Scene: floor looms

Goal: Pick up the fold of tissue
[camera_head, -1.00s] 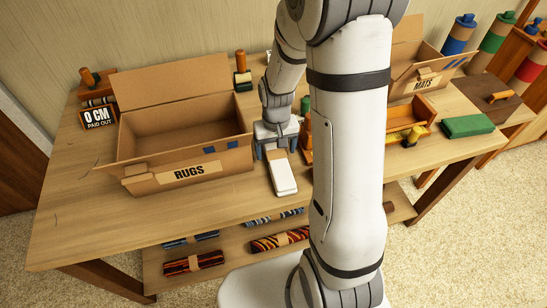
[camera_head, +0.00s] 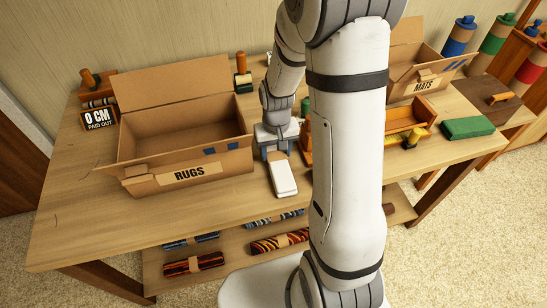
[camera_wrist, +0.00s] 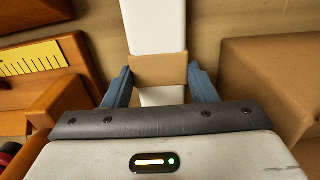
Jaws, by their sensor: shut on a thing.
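The fold of tissue (camera_head: 284,179) is a flat white strip with a tan paper band (camera_wrist: 158,70) around it. It lies on the wooden table just right of the RUGS box in the head view. In the wrist view the white tissue (camera_wrist: 155,25) runs up from between the fingers. My gripper (camera_wrist: 159,82) points down at the tissue, with one blue finger on each side of the band. The jaws are shut on the tissue at its band. The gripper also shows at the tissue's far end in the head view (camera_head: 276,150). Whether the tissue touches the table cannot be told.
The open cardboard RUGS box (camera_head: 190,174) stands close left of the gripper. An orange wooden tray (camera_head: 405,125) with a yellow ruler is to the right, near a green block (camera_head: 468,128). The MATS box (camera_head: 425,78) is at the back right. The table's front left is clear.

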